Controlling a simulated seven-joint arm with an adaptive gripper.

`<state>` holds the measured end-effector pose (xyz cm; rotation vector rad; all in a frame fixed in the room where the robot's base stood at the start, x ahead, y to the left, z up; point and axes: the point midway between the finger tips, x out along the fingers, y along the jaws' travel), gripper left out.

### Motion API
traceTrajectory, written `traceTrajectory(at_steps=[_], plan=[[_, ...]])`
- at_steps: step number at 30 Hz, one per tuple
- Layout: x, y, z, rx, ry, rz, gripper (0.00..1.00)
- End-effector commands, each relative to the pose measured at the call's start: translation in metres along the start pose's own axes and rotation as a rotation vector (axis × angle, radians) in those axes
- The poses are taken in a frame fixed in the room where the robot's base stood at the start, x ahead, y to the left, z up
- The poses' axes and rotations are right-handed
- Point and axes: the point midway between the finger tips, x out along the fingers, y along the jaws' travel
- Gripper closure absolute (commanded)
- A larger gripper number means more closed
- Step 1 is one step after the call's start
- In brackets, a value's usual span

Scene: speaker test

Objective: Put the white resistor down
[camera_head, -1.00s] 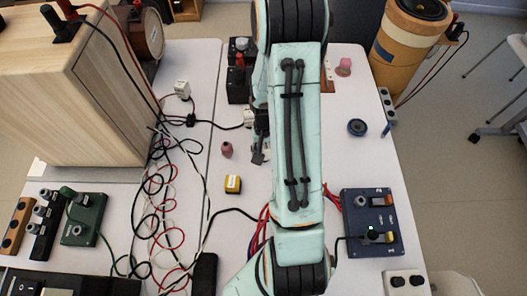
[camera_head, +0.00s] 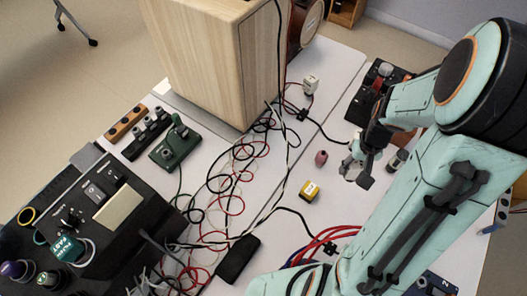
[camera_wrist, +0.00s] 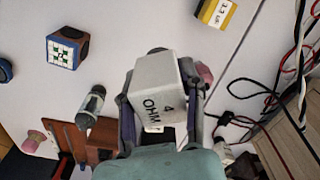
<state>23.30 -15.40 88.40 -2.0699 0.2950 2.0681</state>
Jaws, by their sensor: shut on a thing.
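The white resistor (camera_wrist: 165,80), a white block marked "4 OHM", fills the middle of the wrist view. My gripper (camera_wrist: 160,100) is shut on it, with one finger along each side. In the head view my gripper (camera_head: 358,168) is over the white table right of the pink piece, and the resistor is mostly hidden by the fingers. I cannot tell whether the resistor touches the table.
A yellow block (camera_head: 310,191) and a pink piece (camera_head: 321,157) stand near my gripper. Loose wires (camera_head: 235,190) and a wooden speaker box (camera_head: 205,60) lie left.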

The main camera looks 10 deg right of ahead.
Motion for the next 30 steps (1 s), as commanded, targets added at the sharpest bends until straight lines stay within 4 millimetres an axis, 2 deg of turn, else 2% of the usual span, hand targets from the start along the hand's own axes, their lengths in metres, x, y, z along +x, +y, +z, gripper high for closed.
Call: traceTrajectory(at_steps=[7,12,15,18,23,26,30], plan=[[-0.011,-0.076,0.009,-0.440,0.002,0.000,1.00],[-0.021,-0.142,0.028,-0.764,0.003,0.000,1.00],[-0.027,-0.172,0.040,-0.898,0.003,-0.001,1.00],[-0.031,-0.194,0.049,-0.991,0.001,-0.001,1.00],[-0.032,-0.212,0.054,-1.064,0.000,-0.002,1.00],[-0.025,-0.221,0.043,-1.073,-0.003,-0.002,1.00],[-0.007,-0.240,0.011,-1.071,-0.003,-0.001,1.00]])
